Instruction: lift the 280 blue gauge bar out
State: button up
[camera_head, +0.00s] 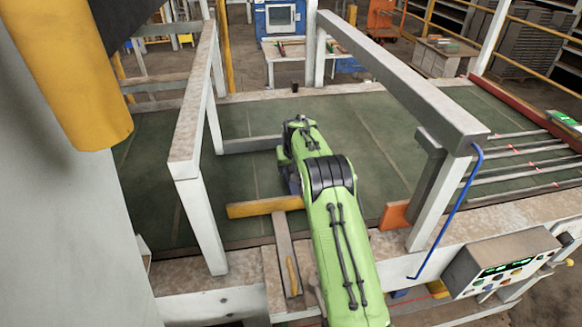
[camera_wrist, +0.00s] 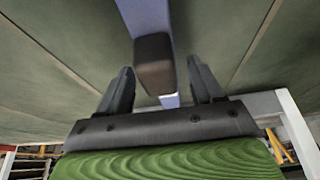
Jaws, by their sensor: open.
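In the wrist view a blue bar (camera_wrist: 147,14) with a dark brown block-like section (camera_wrist: 154,58) runs between the fingers of my gripper (camera_wrist: 160,70). A short piece of blue also shows below the brown section. The two dark fingers are open, one on each side of it, with gaps visible. In the head view my green arm hides the gripper and most of the bar. A small bluish patch (camera_head: 293,181) shows left of the arm; I cannot tell whether it is the bar. No 280 marking is readable.
White frame posts and beams (camera_head: 190,120) stand left and right of my arm. A yellow bar (camera_head: 264,207) lies left of the arm. A thin blue hooked rod (camera_head: 455,208) hangs from the right frame. A control box (camera_head: 500,262) sits at right. The green bed (camera_head: 365,125) is clear behind.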

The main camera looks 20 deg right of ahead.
jog(key=shift+w+f, duration=0.3)
jog(key=shift+f, duration=0.2)
jog(key=shift+s, duration=0.1)
jog(key=shift+c, duration=0.8)
grip_shut()
jog(key=shift+r+p, duration=2.65)
jog(key=shift+r, duration=1.9)
